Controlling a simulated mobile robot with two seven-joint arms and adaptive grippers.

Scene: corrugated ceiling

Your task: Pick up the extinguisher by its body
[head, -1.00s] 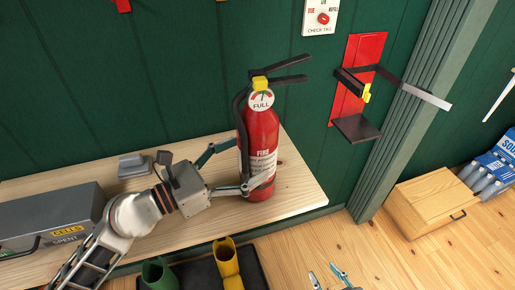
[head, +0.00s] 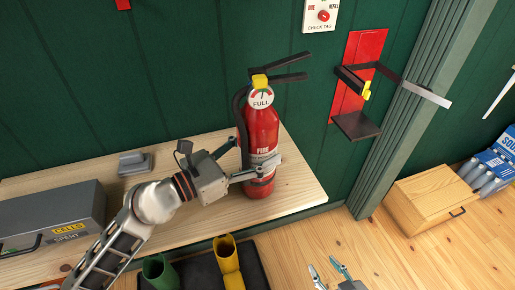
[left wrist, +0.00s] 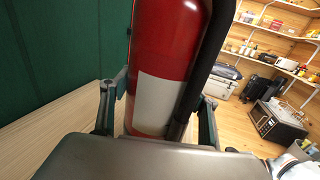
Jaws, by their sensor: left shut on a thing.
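The red fire extinguisher (head: 261,128) stands upright on the wooden bench, with a black handle, a yellow tag and a round "FULL" gauge at its top. My left gripper (head: 256,153) is shut on its body, one finger on each side, at about mid-height. In the left wrist view, the red body (left wrist: 165,45) with its pale label fills the space between the fingers (left wrist: 158,110), and the black hose runs down its right side. My right gripper (head: 328,274) is low in the head view, its fingers apart and empty.
A red wall bracket (head: 344,107) with a black strap and small shelf is right of the extinguisher. A grey box (head: 50,218) marked "CELLS SPENT" is on the bench (head: 305,185). Boots (head: 227,262) stand below it. A wooden crate (head: 432,200) is at right.

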